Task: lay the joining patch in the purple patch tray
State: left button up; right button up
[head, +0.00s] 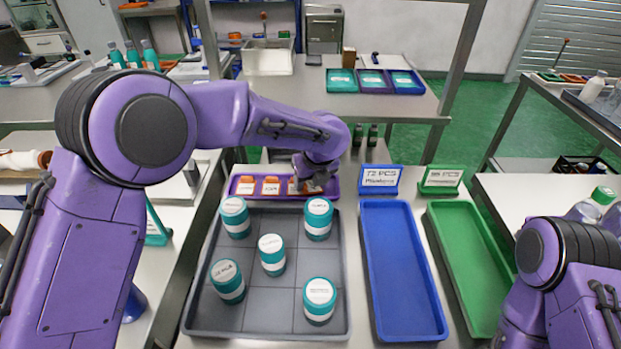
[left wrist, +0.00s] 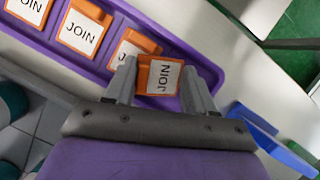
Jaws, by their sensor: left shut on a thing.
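My left gripper (head: 314,186) is shut on a joining patch (left wrist: 159,76), an orange-edged square with a white face reading JOIN. In the left wrist view the patch sits between the two fingers, over the right end of the purple patch tray (left wrist: 203,66). I cannot tell whether it touches the tray floor. The tray (head: 236,195) lies behind the grey tray in the head view. Other JOIN patches (left wrist: 80,29) lie in a row in it, and one (left wrist: 131,46) is partly covered by a finger. My right gripper is out of view.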

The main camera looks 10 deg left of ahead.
pick_arm(q)
jog(key=shift+s+f, duration=0.1)
jog(key=shift+f, duration=0.15)
jog(key=shift+s+f, duration=0.2)
jog(key=shift+f, duration=0.15)
jog(key=o, duration=1.2)
jog(key=shift+f, duration=0.1)
jog(key=shift+c, duration=0.2)
jog(key=o, duration=0.3)
jog(key=shift+w+d+f, duration=0.1)
jog(key=shift+d, duration=0.1)
jog(key=shift+a, duration=0.15)
jog(key=shift+r, duration=0.25)
jog(key=v, duration=1.2)
jog(key=shift+w+a+r, duration=0.2)
jog(key=shift+w+r, duration=0.05)
jog(key=shift+r, duration=0.35)
